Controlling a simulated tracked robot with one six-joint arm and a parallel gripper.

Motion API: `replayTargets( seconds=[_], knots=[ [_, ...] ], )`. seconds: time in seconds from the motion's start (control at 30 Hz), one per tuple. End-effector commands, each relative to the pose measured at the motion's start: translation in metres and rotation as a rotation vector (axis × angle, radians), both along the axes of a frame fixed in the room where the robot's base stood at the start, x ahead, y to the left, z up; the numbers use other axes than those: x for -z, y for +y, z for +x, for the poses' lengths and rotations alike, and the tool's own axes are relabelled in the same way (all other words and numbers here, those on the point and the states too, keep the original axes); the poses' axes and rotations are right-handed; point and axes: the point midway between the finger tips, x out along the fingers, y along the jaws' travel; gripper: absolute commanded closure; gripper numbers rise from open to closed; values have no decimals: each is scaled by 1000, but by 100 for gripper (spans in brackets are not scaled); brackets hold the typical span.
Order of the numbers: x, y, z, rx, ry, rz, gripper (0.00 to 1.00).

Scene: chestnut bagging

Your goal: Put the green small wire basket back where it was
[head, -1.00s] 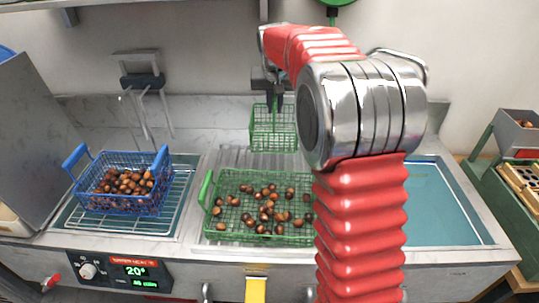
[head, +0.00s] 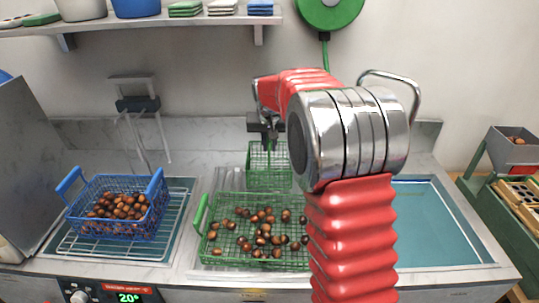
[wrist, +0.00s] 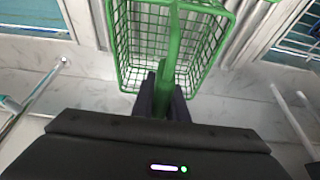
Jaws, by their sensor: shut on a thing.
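The green small wire basket (head: 268,172) hangs from my gripper (head: 266,140) behind the larger green tray, near the back of the counter. In the wrist view the basket (wrist: 135,55) is upright, seen from above, and looks empty. My gripper (wrist: 163,100) is shut on its green handle. In the head view I cannot tell whether the basket's bottom touches the ribbed drainboard. My arm hides what lies to the right of it.
A larger green wire basket (head: 205,240) with several chestnuts lies just in front. A blue wire basket (head: 75,222) of chestnuts stands on a rack at left. A water-filled basin (head: 440,225) is at right. A shelf (head: 160,25) overhangs the back left.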

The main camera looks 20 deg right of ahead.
Motion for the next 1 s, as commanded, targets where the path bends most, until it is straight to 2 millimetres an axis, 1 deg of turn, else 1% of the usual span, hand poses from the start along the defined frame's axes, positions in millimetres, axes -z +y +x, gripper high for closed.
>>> replayTargets(
  seconds=[0.17,0.27,0.5,0.6,0.97,1.0],
  knots=[
    [-1,0,0,-1,-1,0,100],
    [2,0,0,-1,0,0,100],
    [30,0,0,-1,3,1,100],
    [37,0,0,-1,1,0,100],
    [39,2,0,-2,0,0,100],
    [39,2,0,-2,0,0,84]
  ],
)
